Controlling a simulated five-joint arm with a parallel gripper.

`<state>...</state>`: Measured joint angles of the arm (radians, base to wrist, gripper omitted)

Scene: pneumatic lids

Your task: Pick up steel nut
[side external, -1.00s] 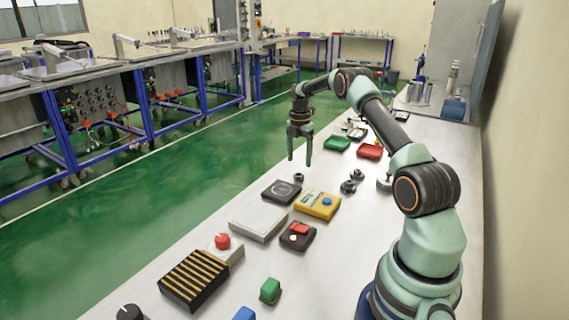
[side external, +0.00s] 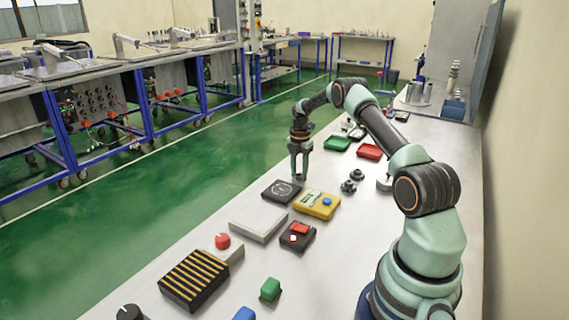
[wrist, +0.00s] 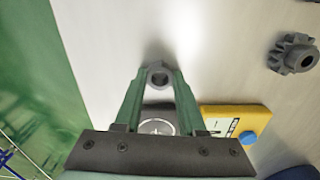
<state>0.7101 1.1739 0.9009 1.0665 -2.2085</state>
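The steel nut (wrist: 158,77) is a small grey ring standing on the bench top. In the wrist view it sits between the tips of my two green fingers, with its hole showing. My gripper (wrist: 159,74) is open around it. The gap on each side is very small, and I cannot tell whether either finger touches. In the side view my gripper (side external: 299,178) points straight down with its tips low at the bench, just behind the dark square device, and the nut is largely hidden by the fingers.
A dark square device (side external: 282,190) and a yellow meter (side external: 317,204) lie close to my gripper. Dark gears (side external: 349,186) are to the right. Green (side external: 337,143) and red (side external: 369,151) trays lie farther back. The bench's left edge is near, with green floor beyond.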

